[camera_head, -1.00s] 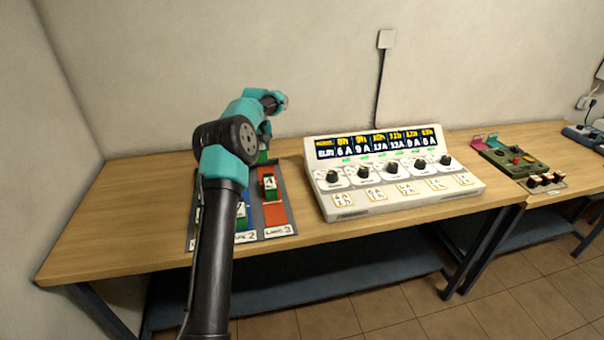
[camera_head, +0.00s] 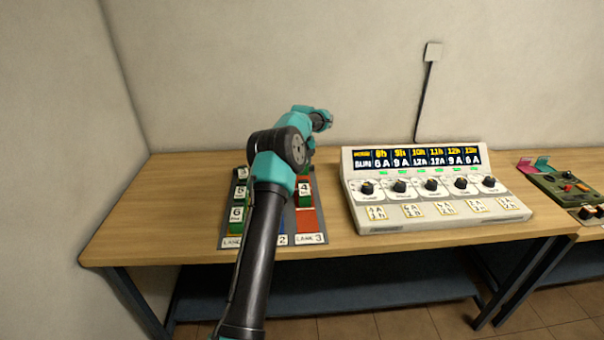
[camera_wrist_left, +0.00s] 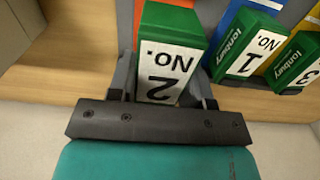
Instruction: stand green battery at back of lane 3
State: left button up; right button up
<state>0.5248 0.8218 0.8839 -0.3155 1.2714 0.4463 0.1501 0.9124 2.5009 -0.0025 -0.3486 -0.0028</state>
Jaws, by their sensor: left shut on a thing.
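My left gripper (camera_wrist_left: 160,95) is shut on a green battery with a white "No. 2" label (camera_wrist_left: 165,65). In the head view my arm mostly hides that gripper, at the back of the lane board. The held battery is over or on the red lane 3 (camera_head: 308,222); I cannot tell whether its base touches. A green battery marked 4 (camera_head: 305,195) stands in lane 3, nearer the front. Batteries marked 1 (camera_wrist_left: 243,55) and 3 (camera_wrist_left: 300,62) are beside the held one in the wrist view. My right gripper is not in view.
Batteries 5 (camera_head: 239,191) and 6 (camera_head: 236,214) stand in the left lane. A white control panel with knobs (camera_head: 435,190) stands right of the board. The wooden table (camera_head: 150,215) is clear on the left. The wall is close behind.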

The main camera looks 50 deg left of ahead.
pick_arm(q)
jog(key=shift+f, duration=0.15)
jog(key=shift+f, duration=0.15)
jog(key=shift+f, duration=2.35)
jog(key=shift+f, duration=0.15)
jog(key=o, duration=1.3)
notch_tip(320, 180, up, 12)
jog(key=shift+r, duration=0.1)
